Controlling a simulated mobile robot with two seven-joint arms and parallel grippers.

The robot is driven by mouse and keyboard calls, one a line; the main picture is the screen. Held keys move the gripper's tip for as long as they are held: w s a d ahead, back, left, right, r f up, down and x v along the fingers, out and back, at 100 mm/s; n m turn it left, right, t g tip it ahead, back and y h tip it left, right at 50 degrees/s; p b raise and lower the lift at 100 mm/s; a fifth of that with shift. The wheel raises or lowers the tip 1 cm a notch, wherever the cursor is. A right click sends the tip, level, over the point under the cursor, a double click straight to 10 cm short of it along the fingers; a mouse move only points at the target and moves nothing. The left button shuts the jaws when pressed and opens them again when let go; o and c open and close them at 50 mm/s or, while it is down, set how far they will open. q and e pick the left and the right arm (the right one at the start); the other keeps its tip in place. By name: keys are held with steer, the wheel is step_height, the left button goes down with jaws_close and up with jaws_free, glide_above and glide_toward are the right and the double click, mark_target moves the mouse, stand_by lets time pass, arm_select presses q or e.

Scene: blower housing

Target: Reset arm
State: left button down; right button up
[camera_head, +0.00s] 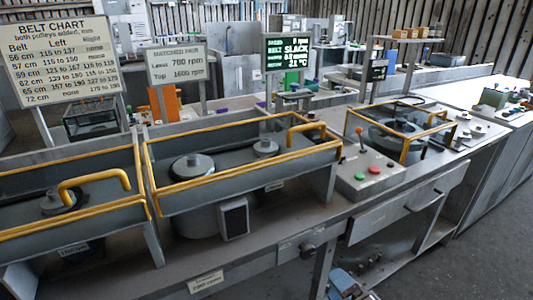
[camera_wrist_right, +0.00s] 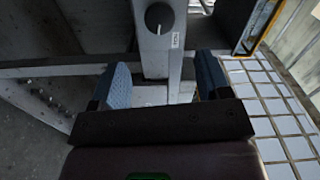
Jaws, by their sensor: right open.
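My right gripper (camera_head: 347,287) shows at the bottom edge of the head view, low in front of the bench, with only part of it in frame. In the right wrist view its two blue-padded fingers (camera_wrist_right: 163,82) stand wide apart with nothing held between them. A dark round knob (camera_wrist_right: 159,18) on a grey upright panel is ahead of the fingers, apart from them. My left gripper is in neither view.
The grey bench has yellow-framed guards (camera_head: 245,160) over pulleys (camera_head: 193,166). A control panel (camera_head: 368,178) with red and green buttons stands right of them. A drawer (camera_head: 405,210) is in the front. A belt chart (camera_head: 62,68) stands at left. Open floor (camera_head: 480,260) lies at right.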

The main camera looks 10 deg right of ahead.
steer(key=s+d+f+n+g+h+p, duration=0.1)
steer(key=s+d+f+n+g+h, duration=0.2)
steer(key=s+f+n, duration=0.2)
steer(key=s+d+f+n+g+h+p, duration=0.1)
steer(key=s+d+f+n+g+h, duration=0.2)
steer(key=s+f+n, duration=0.2)
steer(key=s+n, duration=0.3)
steer(key=s, duration=0.4)
steer(key=shift+s+d+f, duration=0.15)
steer(key=shift+d+f, duration=0.05)
steer(key=shift+f, duration=0.15)
stand_by(0.8)
